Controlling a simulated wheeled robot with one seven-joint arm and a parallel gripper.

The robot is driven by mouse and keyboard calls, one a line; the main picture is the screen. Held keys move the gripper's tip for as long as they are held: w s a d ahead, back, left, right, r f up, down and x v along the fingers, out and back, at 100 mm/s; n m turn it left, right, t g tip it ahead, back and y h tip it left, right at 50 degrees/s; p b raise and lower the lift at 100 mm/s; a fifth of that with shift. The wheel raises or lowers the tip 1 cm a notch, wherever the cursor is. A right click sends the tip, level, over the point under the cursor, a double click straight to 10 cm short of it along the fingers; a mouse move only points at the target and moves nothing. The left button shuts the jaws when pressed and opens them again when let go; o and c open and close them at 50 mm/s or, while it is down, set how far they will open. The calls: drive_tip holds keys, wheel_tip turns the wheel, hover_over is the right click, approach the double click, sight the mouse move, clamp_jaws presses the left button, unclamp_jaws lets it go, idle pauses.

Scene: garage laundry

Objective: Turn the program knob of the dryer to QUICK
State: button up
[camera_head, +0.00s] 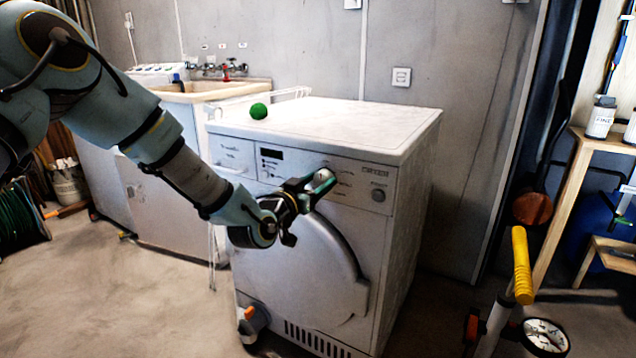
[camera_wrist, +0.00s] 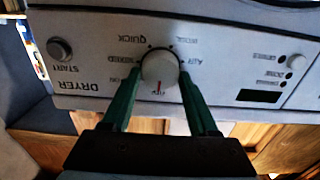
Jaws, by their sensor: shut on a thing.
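The white dryer (camera_head: 405,215) stands in the middle of the head view, its control panel along the top front. The round pale program knob (camera_wrist: 161,66) is in the middle of the wrist view, where the panel's print appears upside down. My gripper (camera_wrist: 160,80) is shut on the knob, one green finger on each side. The knob's red mark points down in that picture, at the label that seems to read OFF. The QUICK label (camera_wrist: 132,38) is up and left of the knob there. In the head view my gripper (camera_head: 312,190) covers part of the panel.
The round START button (camera_wrist: 60,50) is left of the knob in the wrist view. A green ball (camera_head: 258,111) lies on the dryer top. A sink (camera_head: 215,90) is behind at left. A yellow-handled pump (camera_head: 522,265) stands at right, with open floor between.

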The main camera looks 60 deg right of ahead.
drive_tip(key=shift+f+b, duration=0.1)
drive_tip(key=shift+b, duration=0.2)
drive_tip(key=m+b, duration=0.3)
drive_tip(key=shift+s+f+m+b, duration=0.15)
drive_tip(key=shift+s+m+b, duration=0.05)
drive_tip(key=shift+m+b, duration=0.2)
drive_tip(key=m+b, duration=0.3)
drive_tip(key=shift+m+b, duration=0.35)
drive_tip(key=shift+m, duration=0.05)
drive_tip(key=m+b, duration=0.7)
drive_tip(key=b, duration=0.1)
drive_tip(key=m+b, duration=0.7)
drive_tip(key=b, duration=0.2)
drive_tip(key=m+b, duration=0.8)
drive_tip(key=shift+f, duration=0.3)
drive_tip(key=shift+r+b, duration=0.1)
drive_tip(key=shift+b, duration=0.3)
